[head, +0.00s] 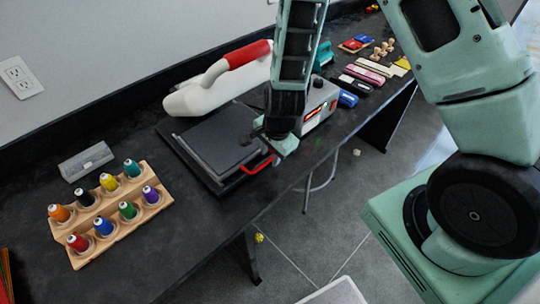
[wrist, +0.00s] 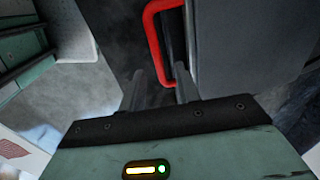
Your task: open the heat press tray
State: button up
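The heat press stands on the dark bench in the head view, with a white upper body (head: 205,97) and a red-gripped lever (head: 248,54). Its dark flat tray (head: 212,142) has a red loop handle (head: 258,166) at the front edge. The handle also shows in the wrist view (wrist: 150,35), beside the tray's dark grey face (wrist: 245,45). My gripper (head: 272,146) is just above the handle. In the wrist view my gripper (wrist: 160,85) has its fingers apart, with the handle's lower end appearing between the tips. I cannot tell whether they touch it.
A wooden rack (head: 108,215) of several coloured thread spools stands left of the press. A control box (head: 320,103) with a lit display is close on the right. Small coloured items lie farther along the bench. The floor before the bench is mostly clear.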

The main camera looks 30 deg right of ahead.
jog(key=shift+w+f, duration=0.1)
jog(key=shift+f, duration=0.5)
grip_shut()
